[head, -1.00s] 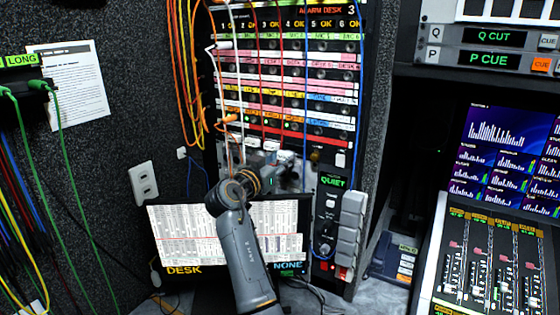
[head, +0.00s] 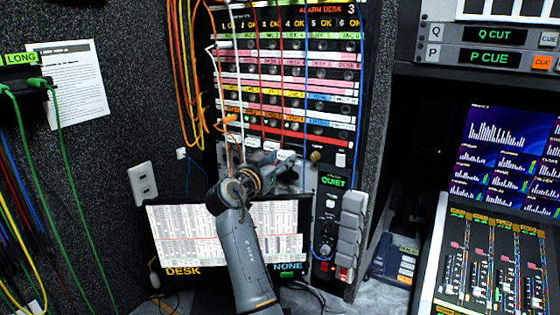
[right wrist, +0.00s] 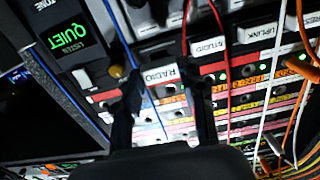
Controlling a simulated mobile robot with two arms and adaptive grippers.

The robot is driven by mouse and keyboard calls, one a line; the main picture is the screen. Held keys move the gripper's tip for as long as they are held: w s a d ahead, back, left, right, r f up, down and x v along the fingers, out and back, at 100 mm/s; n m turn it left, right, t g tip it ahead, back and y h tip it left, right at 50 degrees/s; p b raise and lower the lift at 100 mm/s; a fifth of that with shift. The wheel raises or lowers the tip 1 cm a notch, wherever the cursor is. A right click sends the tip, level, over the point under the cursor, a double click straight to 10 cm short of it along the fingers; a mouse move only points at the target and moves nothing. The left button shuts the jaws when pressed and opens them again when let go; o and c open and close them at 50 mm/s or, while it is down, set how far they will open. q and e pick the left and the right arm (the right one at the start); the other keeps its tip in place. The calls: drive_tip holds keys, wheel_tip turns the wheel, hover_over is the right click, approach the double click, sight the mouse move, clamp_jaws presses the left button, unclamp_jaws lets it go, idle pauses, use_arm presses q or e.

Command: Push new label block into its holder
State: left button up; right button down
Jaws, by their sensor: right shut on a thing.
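A white label block reading RADIO (right wrist: 160,75) is between the two dark fingers of my right gripper (right wrist: 158,88) in the right wrist view. The gripper is shut on it. The block is at the rack panel, in line with the STUDIO block (right wrist: 208,46) and the UPLINK block (right wrist: 257,31). I cannot tell how deep it sits in its holder, whose opening is hidden. In the head view my right gripper (head: 286,166) is at the panel's lower part, below the rows of coloured labels. My left gripper is not in view.
Hanging red, white, blue and orange cables (head: 188,90) cross the panel close to the gripper. A unit with a QUIET display (head: 334,182) and a brass knob (right wrist: 117,71) are beside it. A DESK/NONE screen (head: 170,235) is below.

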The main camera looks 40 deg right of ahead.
sight(284, 157)
drive_tip(key=shift+b+x, duration=0.65)
drive_tip(key=shift+x, duration=1.15)
drive_tip(key=shift+d, duration=0.15)
drive_tip(key=c, duration=0.7)
unclamp_jaws()
drive_tip(key=v, duration=1.2)
